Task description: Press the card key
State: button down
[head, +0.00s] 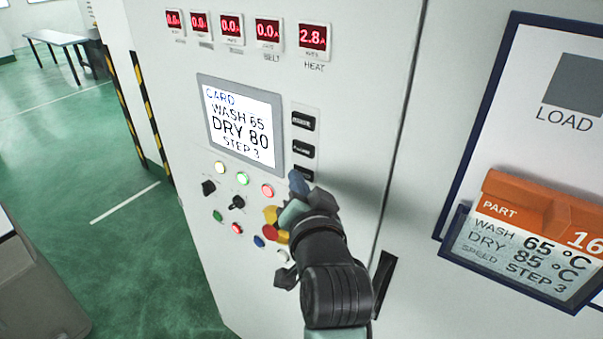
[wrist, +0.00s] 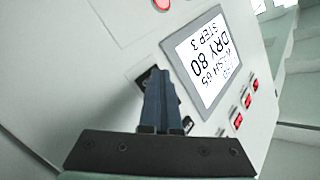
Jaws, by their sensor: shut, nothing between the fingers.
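A column of black keys stands to the right of the screen on the white cabinet. The upper key (head: 303,121) and middle key (head: 303,149) are clear in the head view; their labels are too small to read. The lowest key (head: 304,173) is partly covered by my gripper (head: 297,178). In the wrist view my gripper (wrist: 157,75) is shut and empty, its blue-grey fingertips over a dark key (wrist: 142,79). I cannot tell whether they touch it. The screen (head: 240,125) reads CARD, WASH 65, DRY 80, STEP 3.
Coloured lamps, knobs and buttons (head: 243,178) sit below the screen, partly behind my gripper. Red meters (head: 268,32) line the top. At right, an orange-topped part card (head: 530,235) reads WASH 65, DRY 85, STEP 3. Green floor (head: 120,250) lies open at left.

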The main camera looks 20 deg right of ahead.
jog(key=shift+s+a, duration=0.45)
jog(key=shift+a, duration=0.15)
jog(key=s+a, duration=0.1)
jog(key=a+p, duration=0.1)
jog(key=s+a, duration=0.1)
jog(key=a, duration=0.1)
jog(key=shift+s+a, duration=0.1)
jog(key=shift+s, duration=0.25)
dwell(0.7)
jog(key=s+a+r+n+t+y+b, duration=0.1)
jog(key=a+r+n+t+b, duration=0.15)
jog(key=r, duration=0.55)
jog(key=s+a+r+n+t+b, duration=0.1)
jog(key=a+r+n+t+b, duration=0.15)
jog(key=r, duration=0.45)
jog(key=s+a+r+n+t+y+b, duration=0.2)
jog(key=s+a+r+n+t+b, duration=0.2)
jog(key=s+r, duration=0.6)
notch_tip(320, 180, up, 2)
jog(key=shift+s+a+r+n+t, duration=0.15)
jog(key=shift+s+a+n+t, duration=0.15)
jog(key=shift+a+t, duration=0.7)
